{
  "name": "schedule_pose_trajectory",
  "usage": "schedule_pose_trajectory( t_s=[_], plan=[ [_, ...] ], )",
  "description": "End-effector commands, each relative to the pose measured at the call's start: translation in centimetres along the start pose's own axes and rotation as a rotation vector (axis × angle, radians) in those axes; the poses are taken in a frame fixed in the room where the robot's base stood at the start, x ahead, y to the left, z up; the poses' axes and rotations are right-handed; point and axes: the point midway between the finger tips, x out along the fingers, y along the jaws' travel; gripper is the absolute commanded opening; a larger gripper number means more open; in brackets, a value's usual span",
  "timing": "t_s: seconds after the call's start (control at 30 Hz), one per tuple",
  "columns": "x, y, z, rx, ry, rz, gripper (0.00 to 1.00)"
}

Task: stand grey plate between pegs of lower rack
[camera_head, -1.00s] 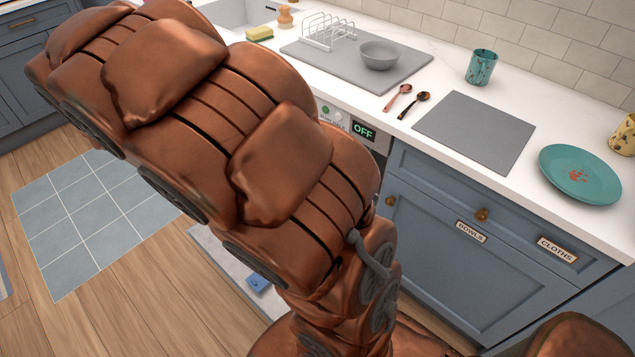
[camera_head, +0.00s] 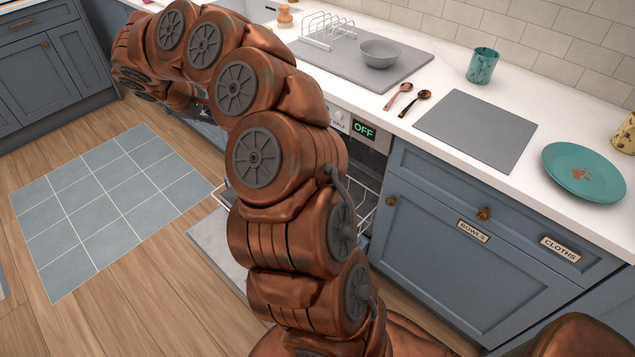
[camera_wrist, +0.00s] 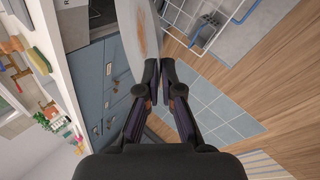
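The grey plate (camera_wrist: 138,38), marked with a brown smear, shows in the wrist view, seen at a slant at the top centre. My gripper (camera_wrist: 158,76) has its fingertips close together at the plate's near edge and appears shut on it. The lower rack (camera_wrist: 212,32) of white wire is right of the plate in the wrist view; the plate looks apart from it. In the head view, part of the rack (camera_head: 368,200) shows beside my arm. My arm hides the plate and gripper there. The pegs cannot be made out clearly.
The dishwasher door (camera_head: 210,245) is folded down above the wooden floor. On the counter are a grey drying board (camera_head: 415,65) with a bowl (camera_head: 380,53), a wire rack (camera_head: 328,30), a teal cup (camera_head: 482,66), spoons, a grey mat (camera_head: 475,130) and a teal plate (camera_head: 585,172).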

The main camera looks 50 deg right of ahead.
Motion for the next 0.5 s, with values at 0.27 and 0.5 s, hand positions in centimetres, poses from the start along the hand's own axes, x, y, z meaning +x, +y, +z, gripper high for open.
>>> schedule_pose_trajectory(
  t_s=[0.27, 0.5],
  plan=[
    [4.4, 0.9, 3.3, 0.248, -0.157, -0.162, 0.00],
    [6.8, 1.1, 5.4, 0.414, -0.236, -0.268, 0.00]
  ],
)
